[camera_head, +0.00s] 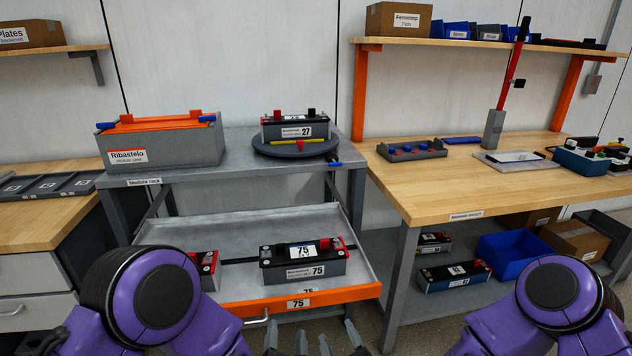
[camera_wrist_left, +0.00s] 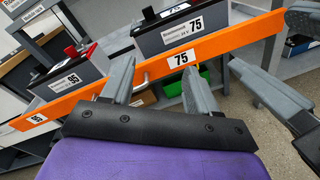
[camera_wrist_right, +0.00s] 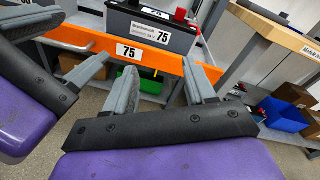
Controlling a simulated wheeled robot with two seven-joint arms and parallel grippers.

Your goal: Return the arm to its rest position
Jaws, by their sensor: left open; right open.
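My purple arms come in from both lower corners of the head view. My left gripper (camera_head: 286,342) and my right gripper (camera_head: 340,342) are side by side at the bottom edge, in front of the orange-fronted drawer tray (camera_head: 225,308). In the left wrist view, the left gripper (camera_wrist_left: 158,82) has its grey fingers apart with nothing between them. In the right wrist view, the right gripper (camera_wrist_right: 146,75) is likewise open and empty. The grippers are close together, and each wrist view shows part of the other one.
The pulled-out tray holds a battery module marked 75 (camera_head: 303,268) and another module (camera_head: 203,267), partly hidden by my arm. Above are a Ribastelo crate (camera_head: 190,155) and a module marked 27 (camera_head: 280,132) on a turntable. A wooden bench (camera_head: 440,195) stands right.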

